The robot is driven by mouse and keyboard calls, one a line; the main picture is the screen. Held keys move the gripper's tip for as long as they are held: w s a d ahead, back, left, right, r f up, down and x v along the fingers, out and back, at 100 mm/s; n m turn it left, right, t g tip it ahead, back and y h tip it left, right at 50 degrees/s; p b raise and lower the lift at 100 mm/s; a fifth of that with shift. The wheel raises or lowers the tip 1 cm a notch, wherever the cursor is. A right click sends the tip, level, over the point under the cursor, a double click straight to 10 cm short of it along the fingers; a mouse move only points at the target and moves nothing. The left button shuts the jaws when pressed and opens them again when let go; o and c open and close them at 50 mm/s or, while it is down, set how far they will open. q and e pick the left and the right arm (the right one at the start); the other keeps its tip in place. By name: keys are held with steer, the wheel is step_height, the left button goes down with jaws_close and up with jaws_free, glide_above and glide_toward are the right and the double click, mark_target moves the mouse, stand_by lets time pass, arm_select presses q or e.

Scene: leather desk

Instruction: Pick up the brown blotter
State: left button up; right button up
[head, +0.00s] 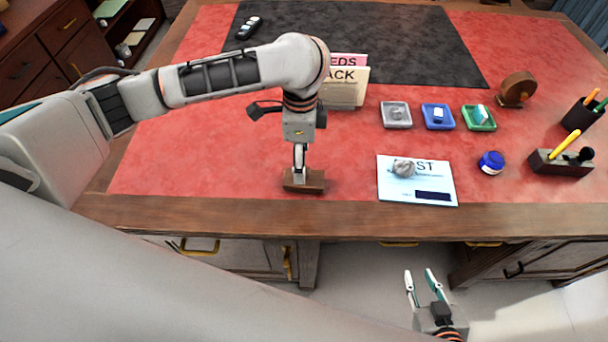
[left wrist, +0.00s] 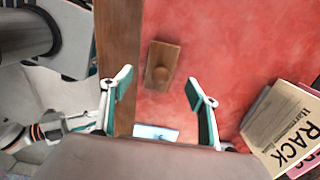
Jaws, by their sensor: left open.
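The brown blotter (head: 304,183) is a small wooden block lying on the red desk top near its front edge. In the left wrist view the blotter (left wrist: 158,75) shows a round knob on top and lies just beyond the open fingertips. My left gripper (head: 299,168) points down right over the blotter in the head view, its fingers seen edge-on and hiding part of it. In the left wrist view my left gripper (left wrist: 160,84) is open, with nothing between its fingers. My right gripper (head: 419,271) is open and empty, in front of the desk.
A paper with a grey round weight (head: 404,168) lies to the right. Behind stand upright cards (head: 346,92), grey (head: 397,125), blue (head: 450,126) and green (head: 490,128) trays. A blue jar (head: 491,163) and pen holder (head: 545,164) are further right. The desk left of the blotter is clear.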

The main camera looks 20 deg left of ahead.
arm_select(q)
steer(key=f, duration=0.1)
steer(key=f+b, duration=0.1)
steer(key=f, duration=0.2)
steer(key=shift+d+f+b, duration=0.35)
steer(key=shift+f, duration=0.05)
steer(key=shift+w+f, duration=0.15)
steer(key=shift+f, duration=0.45)
steer(key=shift+c, duration=0.4)
steer(key=c, duration=1.2)
steer(key=shift+c, duration=0.5)
arm_select(e)
step_height(320, 180, down, 2)
steer(key=shift+s+f, duration=0.1)
steer(key=shift+f, duration=0.15)
arm_select(q)
steer(key=shift+r, duration=0.1)
arm_select(e)
steer(key=shift+f, duration=0.1)
